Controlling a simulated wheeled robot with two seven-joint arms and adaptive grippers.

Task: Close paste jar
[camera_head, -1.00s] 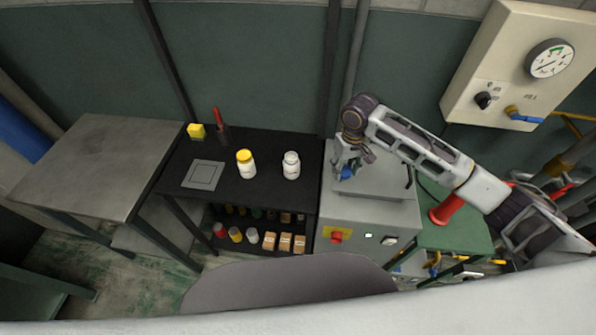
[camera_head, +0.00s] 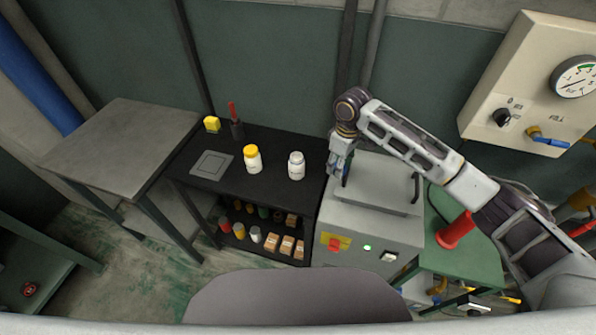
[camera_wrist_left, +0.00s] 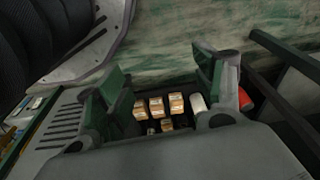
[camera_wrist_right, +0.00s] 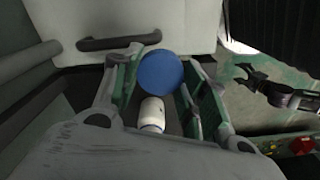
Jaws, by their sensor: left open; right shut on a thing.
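A white jar (camera_head: 296,166) stands upright on the black table, with a jar with a yellow cap (camera_head: 253,159) to its left. My right gripper (camera_head: 340,168) hangs right of the white jar, near the left edge of the grey machine. In the right wrist view it is shut on a round blue lid (camera_wrist_right: 160,72). A white jar (camera_wrist_right: 152,112) shows beyond the lid, apart from it.
The grey machine (camera_head: 366,215) stands right of the black table (camera_head: 275,150). A yellow block (camera_head: 212,124) and a dark holder with a red-handled tool (camera_head: 236,128) stand at the back left. Boxes (camera_head: 282,246) and small jars fill the lower shelf. A bare metal table (camera_head: 115,140) is at left.

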